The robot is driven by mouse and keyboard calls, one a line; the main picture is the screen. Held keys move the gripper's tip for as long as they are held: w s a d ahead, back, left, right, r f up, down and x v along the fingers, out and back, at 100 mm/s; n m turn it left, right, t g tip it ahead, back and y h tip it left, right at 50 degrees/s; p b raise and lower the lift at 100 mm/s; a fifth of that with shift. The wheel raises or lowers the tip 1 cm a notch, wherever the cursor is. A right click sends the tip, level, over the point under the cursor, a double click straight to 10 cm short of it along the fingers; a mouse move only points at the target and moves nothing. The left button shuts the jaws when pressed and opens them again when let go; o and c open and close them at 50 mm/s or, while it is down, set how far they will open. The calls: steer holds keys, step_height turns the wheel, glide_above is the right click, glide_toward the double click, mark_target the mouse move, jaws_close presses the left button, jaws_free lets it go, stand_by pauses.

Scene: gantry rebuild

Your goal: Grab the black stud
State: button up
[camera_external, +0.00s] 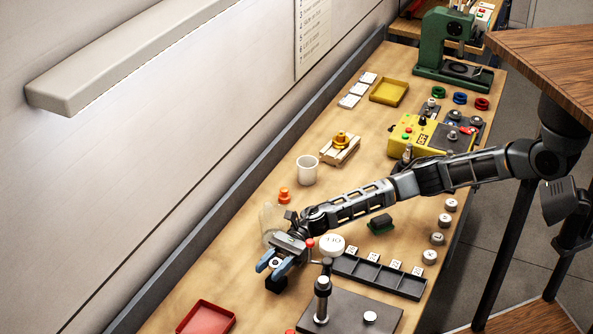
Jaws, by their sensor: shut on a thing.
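My gripper (269,268), with blue fingertips, is low over the front part of the wooden bench, at the lower middle of the view. It is shut on a small dark thing, which I take to be the black stud (276,284). Its dark block-like lower part shows just below the fingers, and a small pale round spot shows between them. The fingers partly hide it. I cannot tell whether it touches the bench.
A clear bottle with an orange cap (285,195) stands close behind my gripper. A white round container (331,245) and a black compartment tray (378,278) are to the right. A dark plate with a post (345,318) and red tray (206,318) are in front.

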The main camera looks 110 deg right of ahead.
jaws_close()
steer(key=shift+r, duration=0.1)
stand_by(0.3)
